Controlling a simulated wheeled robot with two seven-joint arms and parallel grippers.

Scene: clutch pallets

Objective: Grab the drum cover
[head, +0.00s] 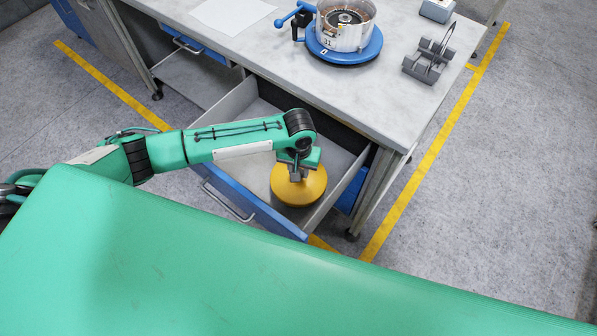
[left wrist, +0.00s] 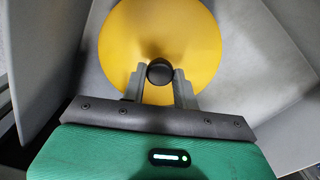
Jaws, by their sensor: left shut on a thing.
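The drum cover (head: 301,190) is a yellow disc lying in the open drawer (head: 235,108) of the workbench. In the left wrist view the yellow cover (left wrist: 190,40) has a dark round knob (left wrist: 159,71) at its middle. My left gripper (head: 296,177) reaches down into the drawer over the cover. Its two grey fingers (left wrist: 159,80) are shut on the knob from both sides. The drum (head: 345,25), a silver cylinder with an open top, stands on a blue round base (head: 344,50) on the bench. My right gripper is not in view.
A grey metal rack (head: 429,58) stands on the bench's right side, with a small grey-blue box (head: 437,9) behind it. A white sheet (head: 232,14) lies at the back left. The drawer walls stand close around the cover. A large green surface fills the foreground.

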